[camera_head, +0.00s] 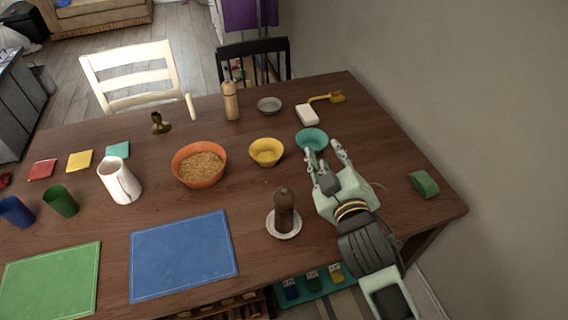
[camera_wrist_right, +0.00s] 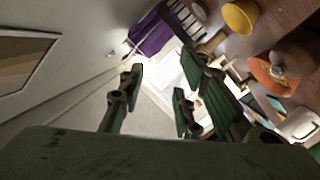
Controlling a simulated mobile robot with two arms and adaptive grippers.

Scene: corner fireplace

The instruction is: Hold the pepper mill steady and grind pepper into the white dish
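A dark brown pepper mill (camera_head: 284,207) stands upright on the small white dish (camera_head: 284,235) near the front of the table. A taller, light wooden mill (camera_head: 230,100) stands at the back, beside the black chair. My right gripper (camera_head: 322,155) is open and empty, to the right of and beyond the dark mill, with its fingers pointing toward the teal bowl. Its spread fingers also show in the right wrist view (camera_wrist_right: 155,85). My left gripper is not in view.
An orange bowl of grain (camera_head: 199,165), a yellow bowl (camera_head: 266,152) and a teal bowl (camera_head: 312,139) stand mid-table. A white jug (camera_head: 119,181) and cups are at left. A blue mat (camera_head: 182,255) lies left of the dark mill. A green object (camera_head: 424,184) lies at right.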

